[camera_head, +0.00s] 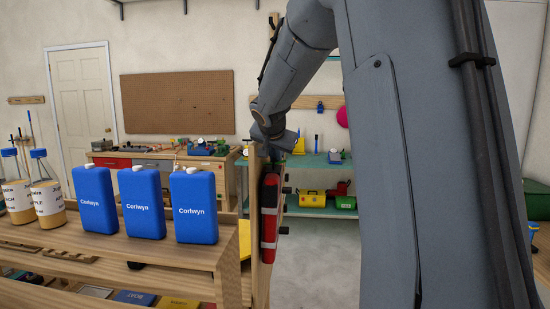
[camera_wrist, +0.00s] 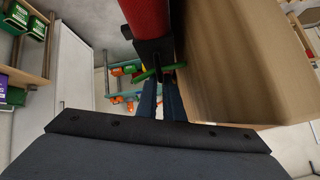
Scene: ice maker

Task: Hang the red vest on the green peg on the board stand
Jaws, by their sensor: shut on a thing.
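The red vest (camera_head: 269,222), with black parts and a pale band, hangs upright against the right side of the board stand (camera_head: 257,200), seen nearly edge-on in the head view. In the wrist view the vest's red body (camera_wrist: 146,14) and black end (camera_wrist: 150,50) come down from the top edge, beside the tan board (camera_wrist: 230,65). The green peg (camera_wrist: 141,76) shows close by the black end and the fingertips. My gripper (camera_wrist: 163,86) is shut on the vest at its black end. I cannot tell whether any loop is around the peg. The fingertips are hidden in the head view.
Several blue jugs (camera_head: 143,203) and bottles (camera_head: 46,183) stand on a wooden bench (camera_head: 110,243) left of the board. Behind are teal shelves (camera_head: 318,212) with a yellow toolbox (camera_head: 310,198). Floor right of the board is clear. My arm covers much of the right.

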